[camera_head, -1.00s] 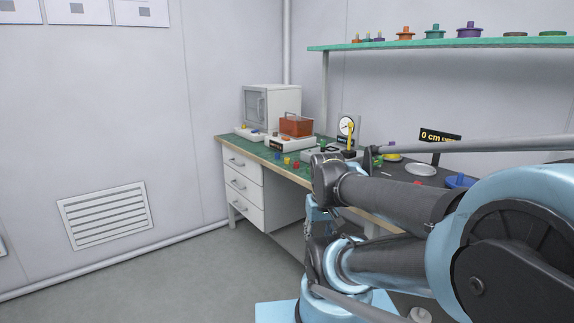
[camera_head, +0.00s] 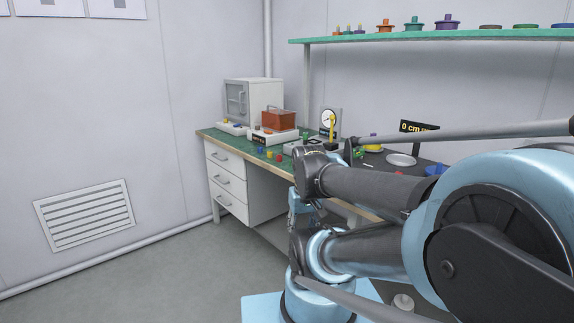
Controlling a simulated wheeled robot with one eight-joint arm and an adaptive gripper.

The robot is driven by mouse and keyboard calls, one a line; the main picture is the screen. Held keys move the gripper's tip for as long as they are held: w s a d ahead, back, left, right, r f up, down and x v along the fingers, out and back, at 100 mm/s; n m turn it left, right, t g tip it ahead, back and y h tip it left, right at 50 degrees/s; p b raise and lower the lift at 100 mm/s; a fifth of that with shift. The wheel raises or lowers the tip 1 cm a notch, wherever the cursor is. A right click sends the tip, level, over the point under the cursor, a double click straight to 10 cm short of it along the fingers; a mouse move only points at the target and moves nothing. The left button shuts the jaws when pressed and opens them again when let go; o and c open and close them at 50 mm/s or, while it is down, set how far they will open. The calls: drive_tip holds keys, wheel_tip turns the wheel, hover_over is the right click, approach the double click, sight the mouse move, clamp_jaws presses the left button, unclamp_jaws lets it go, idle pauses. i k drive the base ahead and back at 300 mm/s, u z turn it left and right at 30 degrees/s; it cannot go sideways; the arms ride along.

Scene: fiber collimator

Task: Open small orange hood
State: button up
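The small orange hood (camera_head: 278,120) is a box-shaped cover with a thin handle on top. It sits on a white device (camera_head: 272,136) on the green worktop, in front of a light grey cabinet. It looks closed, with no gap visible from here. My arm is folded at the right of the view, well apart from the hood. I cannot make out my gripper; the end of my arm is hidden among its own links.
The green worktop (camera_head: 216,133) stands on a white drawer unit (camera_head: 228,184). The grey cabinet (camera_head: 265,95) stands behind the hood. A dial gauge (camera_head: 327,121) is to its right. Small coloured parts lie in front. A green shelf (camera_head: 420,37) hangs above. Floor at left is clear.

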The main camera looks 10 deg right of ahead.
sight(277, 120)
drive_tip(key=k, duration=1.2)
drive_tip(key=u, duration=0.25)
drive_tip(key=i, duration=1.85)
drive_tip(key=z, duration=0.45)
